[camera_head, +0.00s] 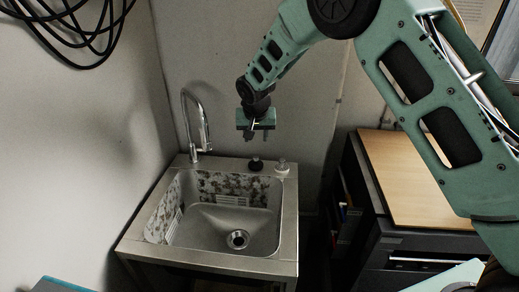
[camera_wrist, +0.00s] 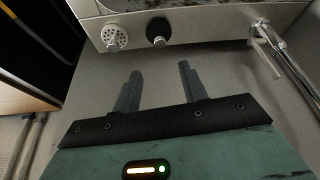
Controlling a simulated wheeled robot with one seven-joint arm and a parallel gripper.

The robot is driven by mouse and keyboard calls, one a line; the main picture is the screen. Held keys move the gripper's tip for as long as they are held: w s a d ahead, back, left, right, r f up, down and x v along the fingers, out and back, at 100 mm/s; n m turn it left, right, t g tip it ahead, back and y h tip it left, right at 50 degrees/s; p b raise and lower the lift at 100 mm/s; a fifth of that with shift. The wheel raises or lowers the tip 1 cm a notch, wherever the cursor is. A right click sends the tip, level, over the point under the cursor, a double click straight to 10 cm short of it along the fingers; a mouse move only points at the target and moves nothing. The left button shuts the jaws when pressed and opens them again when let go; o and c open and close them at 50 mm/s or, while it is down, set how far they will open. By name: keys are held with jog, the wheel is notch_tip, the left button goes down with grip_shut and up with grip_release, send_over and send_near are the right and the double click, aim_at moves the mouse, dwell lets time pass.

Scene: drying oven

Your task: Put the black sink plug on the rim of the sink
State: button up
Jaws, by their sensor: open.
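The black sink plug (camera_head: 255,163) sits on the back rim of the steel sink (camera_head: 284,235), right of the tap. In the wrist view the plug (camera_wrist: 158,32) shows as a dark round piece with a pale top, on the sink rim (camera_wrist: 205,27). My gripper (camera_head: 256,136) is open and empty, above and apart from the plug. In the wrist view its two fingers (camera_wrist: 159,70) are spread, with nothing between them, and the plug lies beyond their tips.
A pale, perforated strainer (camera_head: 282,167) stands on the rim beside the plug, also visible in the wrist view (camera_wrist: 115,37). The curved tap (camera_head: 204,130) rises at the back left. A wooden-topped cabinet (camera_head: 410,180) stands at right. The basin looks empty around its drain (camera_head: 238,239).

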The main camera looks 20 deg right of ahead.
jog(key=s+a+r+n+g+y, duration=0.1)
jog(key=s+a+r+n, duration=0.15)
jog(key=s, duration=0.65)
jog(key=s+a+r+n+g, duration=0.1)
jog(key=s+a+r, duration=0.2)
jog(key=s, duration=0.5)
jog(key=s+a+r+n+g+y, duration=0.1)
jog(key=s+a+r+n, duration=0.15)
jog(key=s, duration=0.65)
jog(key=s+d+n, duration=0.2)
jog(key=s, duration=0.7)
jog(key=s+d+r+n+g, duration=0.1)
jog(key=s+d+n, duration=0.1)
jog(key=s, duration=0.8)
jog(key=shift+d, duration=0.2)
jog(key=shift+r, duration=0.1)
